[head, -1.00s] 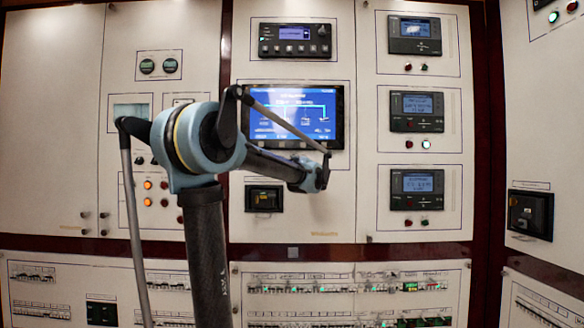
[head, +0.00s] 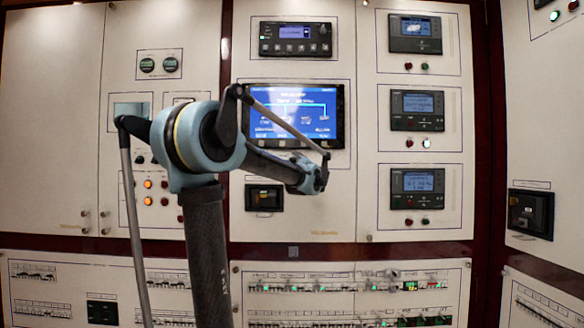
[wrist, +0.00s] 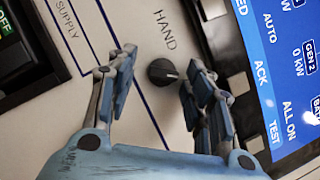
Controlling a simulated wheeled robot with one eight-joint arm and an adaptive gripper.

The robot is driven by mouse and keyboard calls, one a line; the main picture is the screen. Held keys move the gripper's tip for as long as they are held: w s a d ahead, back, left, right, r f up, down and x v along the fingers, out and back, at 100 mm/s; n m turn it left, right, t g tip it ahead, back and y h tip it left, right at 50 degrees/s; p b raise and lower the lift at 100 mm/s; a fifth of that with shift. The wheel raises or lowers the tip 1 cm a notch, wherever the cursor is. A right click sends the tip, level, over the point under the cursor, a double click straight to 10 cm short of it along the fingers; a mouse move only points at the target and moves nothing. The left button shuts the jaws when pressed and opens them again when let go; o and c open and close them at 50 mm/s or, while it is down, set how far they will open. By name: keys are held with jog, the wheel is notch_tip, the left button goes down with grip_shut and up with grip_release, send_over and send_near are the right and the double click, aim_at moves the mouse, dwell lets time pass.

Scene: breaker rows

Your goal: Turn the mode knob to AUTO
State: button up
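The mode knob (wrist: 162,71) is a small round black knob on the pale panel, in the wrist view. The printed word HAND (wrist: 166,31) stands just above it in that picture. I cannot read which way the knob points. No AUTO label shows beside it; an AUTO text is on the blue screen to the right. My gripper (wrist: 163,66) is open, with one blue-grey finger on each side of the knob. The right finger is close to it; I cannot tell whether it touches. In the head view my arm's end covers the knob.
The blue touchscreen (head: 292,108) is on the panel behind and above my arm's end. A black breaker unit (head: 264,198) is just below and left of it; a black device (wrist: 20,50) fills the wrist view's left edge. Breaker rows (head: 330,289) run below.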

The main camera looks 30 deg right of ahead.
jog(key=v, duration=1.2)
jog(key=shift+w, duration=0.1)
dwell(0.4)
